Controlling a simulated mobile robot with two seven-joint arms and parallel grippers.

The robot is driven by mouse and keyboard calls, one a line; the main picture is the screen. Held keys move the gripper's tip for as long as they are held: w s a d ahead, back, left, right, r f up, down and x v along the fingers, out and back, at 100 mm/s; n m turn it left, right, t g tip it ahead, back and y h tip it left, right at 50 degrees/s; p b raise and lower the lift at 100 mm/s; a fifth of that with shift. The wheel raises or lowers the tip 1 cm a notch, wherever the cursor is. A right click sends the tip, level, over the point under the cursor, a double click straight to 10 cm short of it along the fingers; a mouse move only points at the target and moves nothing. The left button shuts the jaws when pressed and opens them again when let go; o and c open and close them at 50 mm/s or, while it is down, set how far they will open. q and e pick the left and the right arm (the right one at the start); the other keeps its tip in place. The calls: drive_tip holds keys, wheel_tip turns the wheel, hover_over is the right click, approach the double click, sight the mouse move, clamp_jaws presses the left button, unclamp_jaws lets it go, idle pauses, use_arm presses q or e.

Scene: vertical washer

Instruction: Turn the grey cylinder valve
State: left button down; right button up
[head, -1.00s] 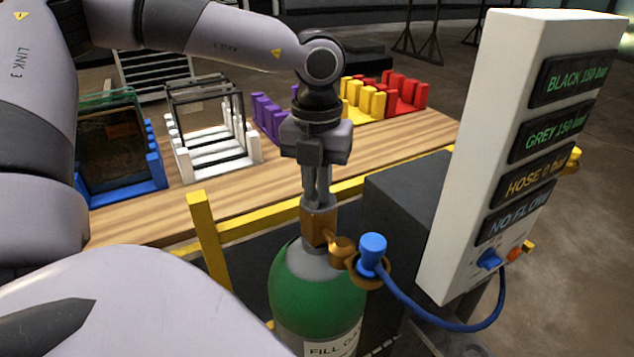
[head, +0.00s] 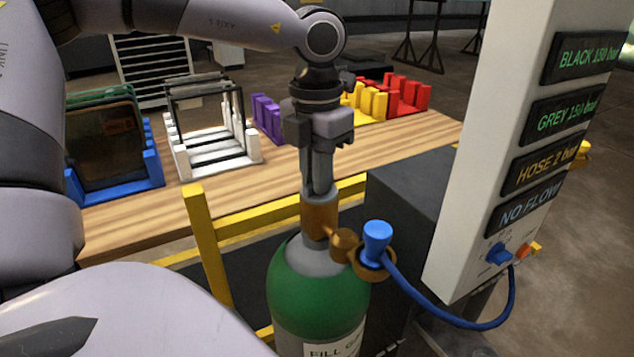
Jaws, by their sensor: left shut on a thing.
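The gas cylinder (head: 305,300) stands upright in the head view, with a green body, a grey shoulder and a white label partly cut off by the lower edge. A brass valve (head: 320,220) sits on its top. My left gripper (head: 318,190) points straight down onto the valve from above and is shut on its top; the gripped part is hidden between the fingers. A blue hose connector (head: 376,242) sits on the valve's side outlet. The white panel (head: 470,180) reads "GREY 150 bar", "HOSE 2 bar" and "NO FLOW". My right gripper is not in view.
A blue hose (head: 440,315) loops from the connector to the panel. A yellow rail (head: 206,240) and a dark box (head: 405,200) stand close to the cylinder. Behind is a wooden bench (head: 235,185) with blue (head: 110,190), white (head: 215,155), purple, yellow and red racks.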

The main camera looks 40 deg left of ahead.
use_arm(q)
drive_tip(key=m+b, duration=0.1)
drive_tip(key=m, duration=0.2)
drive_tip(key=shift+a, duration=0.1)
drive_tip(key=m, duration=0.2)
drive_tip(key=shift+a+m, duration=0.1)
drive_tip(key=shift+m, duration=0.2)
drive_tip(key=m, duration=0.3)
drive_tip(key=shift+w+m+b, duration=0.1)
drive_tip(key=shift+m+b, duration=0.2)
drive_tip(key=shift+w+a+m, duration=0.1)
drive_tip(key=shift+m, duration=1.6)
drive_tip(key=c, duration=1.2)
unclamp_jaws()
drive_tip(key=shift+o, duration=0.2)
drive_tip(key=shift+r, duration=0.1)
